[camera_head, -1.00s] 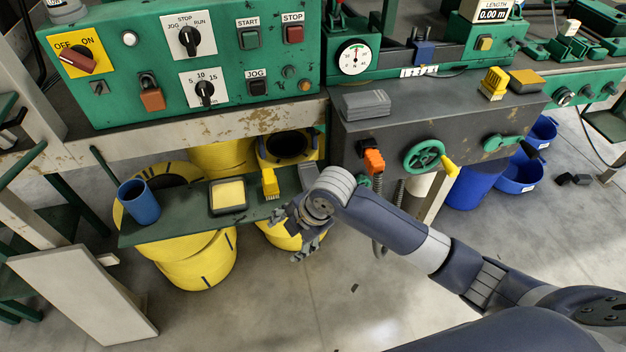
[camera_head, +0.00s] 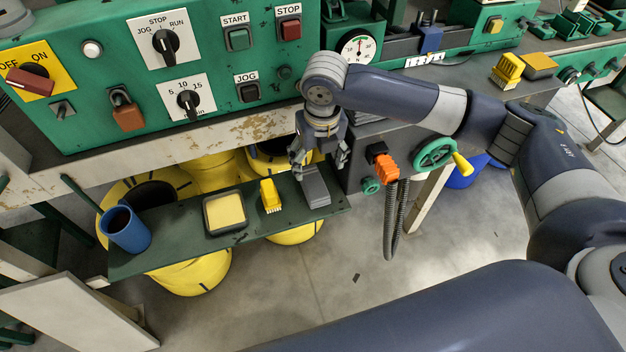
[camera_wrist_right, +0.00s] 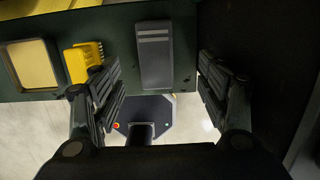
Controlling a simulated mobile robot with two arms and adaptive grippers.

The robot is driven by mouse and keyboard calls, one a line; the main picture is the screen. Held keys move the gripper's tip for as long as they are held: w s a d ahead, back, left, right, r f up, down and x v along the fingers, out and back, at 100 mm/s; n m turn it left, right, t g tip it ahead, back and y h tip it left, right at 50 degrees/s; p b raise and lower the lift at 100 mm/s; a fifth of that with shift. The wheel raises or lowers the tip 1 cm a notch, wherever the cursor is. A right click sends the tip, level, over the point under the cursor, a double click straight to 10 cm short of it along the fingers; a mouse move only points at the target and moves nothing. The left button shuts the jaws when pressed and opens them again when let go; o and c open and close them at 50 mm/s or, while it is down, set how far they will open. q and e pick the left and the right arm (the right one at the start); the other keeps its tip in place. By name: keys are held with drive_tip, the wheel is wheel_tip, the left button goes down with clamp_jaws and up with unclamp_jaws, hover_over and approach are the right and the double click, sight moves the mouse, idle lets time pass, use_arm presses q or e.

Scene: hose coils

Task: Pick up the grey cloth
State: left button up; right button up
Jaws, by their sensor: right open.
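A grey folded block-like thing, which looks like the grey cloth (camera_head: 315,190), lies at the right end of the dark green shelf (camera_head: 170,252). It also shows in the right wrist view (camera_wrist_right: 154,60), with lighter stripes, lying between the fingers in the picture. My right gripper (camera_head: 321,166) is open and empty, pointing down above the cloth, with its fingers to either side. It also shows in the right wrist view (camera_wrist_right: 158,80). Contact with the cloth cannot be made out. My left gripper is not in view.
On the shelf, left of the cloth, are a yellow brush (camera_head: 270,196), a tray with a yellow pad (camera_head: 225,212) and a blue cup (camera_head: 125,230). The grey machine side, an orange knob (camera_head: 385,168) and a green handwheel (camera_head: 436,154) lie right. A control panel (camera_head: 215,60) stands behind.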

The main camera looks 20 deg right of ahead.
sight(314, 181)
drive_tip(key=f, duration=0.3)
drive_tip(key=shift+w+a+f, duration=0.1)
drive_tip(key=shift+w+f, duration=0.1)
drive_tip(key=shift+f, duration=0.05)
drive_tip(key=f+p, duration=0.1)
drive_tip(key=f, duration=0.1)
drive_tip(key=f+p, duration=0.1)
drive_tip(key=f, duration=0.2)
drive_tip(key=shift+a, duration=0.2)
drive_tip(key=shift+w+f, duration=0.1)
drive_tip(key=shift+f, duration=0.15)
drive_tip(key=shift+c, duration=0.8)
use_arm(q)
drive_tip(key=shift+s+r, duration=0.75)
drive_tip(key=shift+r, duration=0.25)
use_arm(e)
drive_tip(key=c, duration=1)
